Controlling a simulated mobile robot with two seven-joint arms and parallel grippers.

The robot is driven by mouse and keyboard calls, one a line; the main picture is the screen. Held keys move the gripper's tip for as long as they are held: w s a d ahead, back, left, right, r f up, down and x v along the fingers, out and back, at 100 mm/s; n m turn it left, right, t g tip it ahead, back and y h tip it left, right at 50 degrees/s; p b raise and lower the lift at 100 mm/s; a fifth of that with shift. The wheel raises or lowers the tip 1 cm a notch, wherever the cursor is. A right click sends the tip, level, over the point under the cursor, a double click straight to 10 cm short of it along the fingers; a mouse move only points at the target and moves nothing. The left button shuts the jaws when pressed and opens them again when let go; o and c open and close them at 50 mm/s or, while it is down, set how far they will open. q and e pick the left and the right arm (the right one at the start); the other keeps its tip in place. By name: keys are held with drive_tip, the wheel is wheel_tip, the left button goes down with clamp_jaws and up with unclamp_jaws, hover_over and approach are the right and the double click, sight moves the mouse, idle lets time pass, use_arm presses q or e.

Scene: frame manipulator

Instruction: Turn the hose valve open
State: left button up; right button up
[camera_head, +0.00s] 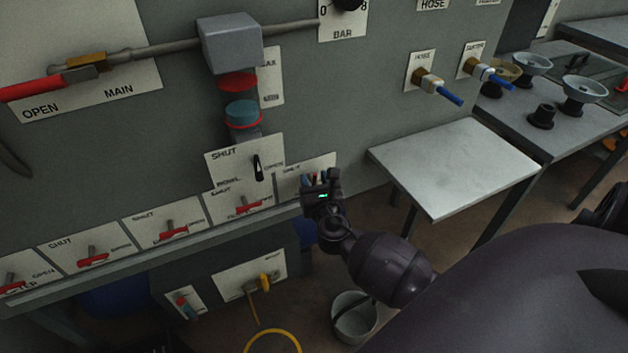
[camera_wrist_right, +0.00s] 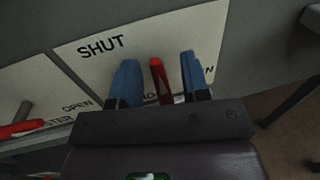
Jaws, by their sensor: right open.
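The hose valve shows in the right wrist view as a red handle (camera_wrist_right: 160,82) on a white plate (camera_wrist_right: 215,45) marked SHUT, with lower lettering partly covered. In the head view its plate (camera_head: 289,179) is at the right end of the lower valve row, and the handle is hidden behind my gripper. My right gripper (camera_head: 314,179) is at this plate. In the wrist view its two blue fingers (camera_wrist_right: 158,72) are open on either side of the handle, with gaps showing on both sides. My left gripper is not in view.
Several similar red-handled valves (camera_head: 170,233) line the panel to the left. A black switch (camera_head: 258,167) sits just above left. A grey side table (camera_head: 455,165) stands to the right, and a bucket (camera_head: 354,318) is on the floor below my right arm.

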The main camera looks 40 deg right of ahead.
clamp_jaws()
idle(0.3)
